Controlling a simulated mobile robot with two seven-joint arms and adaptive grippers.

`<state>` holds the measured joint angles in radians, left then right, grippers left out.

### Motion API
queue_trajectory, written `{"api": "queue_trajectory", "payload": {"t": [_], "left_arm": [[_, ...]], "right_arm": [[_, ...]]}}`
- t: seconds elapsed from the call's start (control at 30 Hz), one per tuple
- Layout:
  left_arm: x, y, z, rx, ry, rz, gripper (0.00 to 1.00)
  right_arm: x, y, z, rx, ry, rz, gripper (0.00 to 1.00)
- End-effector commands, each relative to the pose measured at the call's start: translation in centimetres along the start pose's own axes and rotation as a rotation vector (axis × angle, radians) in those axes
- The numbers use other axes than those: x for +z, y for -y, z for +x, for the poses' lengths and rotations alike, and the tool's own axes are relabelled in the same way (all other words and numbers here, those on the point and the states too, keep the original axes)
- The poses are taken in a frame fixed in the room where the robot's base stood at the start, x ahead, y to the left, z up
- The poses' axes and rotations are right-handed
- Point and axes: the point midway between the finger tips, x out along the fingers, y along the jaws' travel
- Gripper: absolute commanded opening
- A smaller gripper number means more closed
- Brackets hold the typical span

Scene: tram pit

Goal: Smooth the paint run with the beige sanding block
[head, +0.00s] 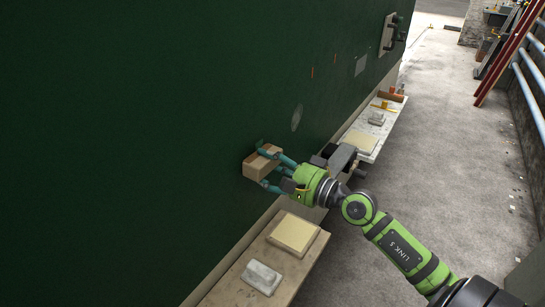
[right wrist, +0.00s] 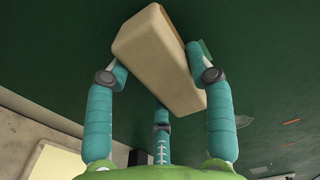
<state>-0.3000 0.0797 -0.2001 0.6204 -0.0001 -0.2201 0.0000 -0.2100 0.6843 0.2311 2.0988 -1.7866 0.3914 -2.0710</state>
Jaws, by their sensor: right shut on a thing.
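The beige sanding block (head: 258,163) is held by my right gripper (head: 267,169) at the dark green tram side (head: 150,110). The right gripper's teal fingers are shut around the block, which also shows large and slanted in the right wrist view (right wrist: 152,48). The block is at or very close to the green surface; I cannot tell whether it touches. A small lighter green mark (head: 259,143) shows just above the block, and beside a finger in the right wrist view (right wrist: 205,46). I cannot tell whether it is the paint run. My left gripper is out of view.
Below stands a bench (head: 234,284) with a cream pad (head: 295,234) and a grey block (head: 262,277). A farther bench (head: 362,152) holds more items. Grey patches (head: 297,117) and orange marks (head: 312,72) are on the green side. The floor (head: 440,140) at right is clear.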

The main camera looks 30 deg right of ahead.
Motion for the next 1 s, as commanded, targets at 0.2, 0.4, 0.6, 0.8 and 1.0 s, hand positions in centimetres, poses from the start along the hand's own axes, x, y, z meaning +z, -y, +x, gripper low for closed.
{"api": "queue_trajectory", "payload": {"t": [0.2, 0.4, 0.6, 0.8, 1.0], "left_arm": [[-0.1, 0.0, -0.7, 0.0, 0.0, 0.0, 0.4], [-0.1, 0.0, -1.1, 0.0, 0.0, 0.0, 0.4], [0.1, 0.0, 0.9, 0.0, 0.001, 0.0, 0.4], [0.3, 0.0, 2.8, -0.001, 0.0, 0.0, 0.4], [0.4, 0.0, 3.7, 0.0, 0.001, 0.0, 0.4]], "right_arm": [[0.2, 0.7, 0.1, -0.002, -0.001, -0.001, 0.28], [0.1, 1.4, 0.3, -0.003, -0.001, -0.002, 0.28], [-1.4, 1.0, 0.4, -0.004, -0.004, -0.006, 0.28], [-2.9, 1.0, 0.5, -0.003, -0.004, -0.004, 0.28], [-3.9, 1.4, 0.5, -0.002, -0.005, -0.003, 0.28]]}}
